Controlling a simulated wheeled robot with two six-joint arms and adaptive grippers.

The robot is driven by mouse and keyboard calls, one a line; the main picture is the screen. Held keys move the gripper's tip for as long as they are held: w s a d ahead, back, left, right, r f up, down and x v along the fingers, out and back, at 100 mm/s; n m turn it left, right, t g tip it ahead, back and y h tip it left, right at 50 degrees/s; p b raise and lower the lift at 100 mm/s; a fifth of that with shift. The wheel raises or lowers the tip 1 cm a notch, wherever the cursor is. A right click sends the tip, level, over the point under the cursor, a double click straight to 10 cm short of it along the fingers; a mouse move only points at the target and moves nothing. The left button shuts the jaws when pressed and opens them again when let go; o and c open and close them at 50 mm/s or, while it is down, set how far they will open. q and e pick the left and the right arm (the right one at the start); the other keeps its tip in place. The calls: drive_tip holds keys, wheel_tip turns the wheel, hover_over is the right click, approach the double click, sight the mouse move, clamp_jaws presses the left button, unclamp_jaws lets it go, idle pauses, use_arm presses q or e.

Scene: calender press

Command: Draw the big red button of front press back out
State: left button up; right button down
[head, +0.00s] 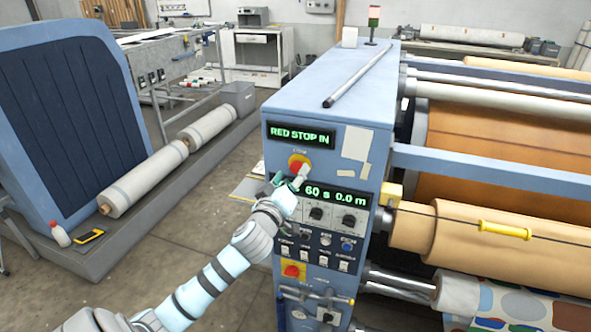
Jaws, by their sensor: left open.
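The big red button (295,166) sits on a yellow surround on the upper front panel of the blue press (330,95). A green display (300,135) above it reads "RED STOP IN". My left gripper (289,179) is open at the lower edge of the button, with its fingers partly covering it. I cannot tell whether the fingers touch the button. My right gripper is not in view.
A metal rod (361,75) lies on the press top. Large rollers (490,235) fill the right.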

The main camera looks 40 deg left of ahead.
sight(298, 167)
use_arm(q)
drive_tip(key=shift+x, duration=1.25)
drive_tip(key=shift+r, duration=0.15)
clamp_jaws()
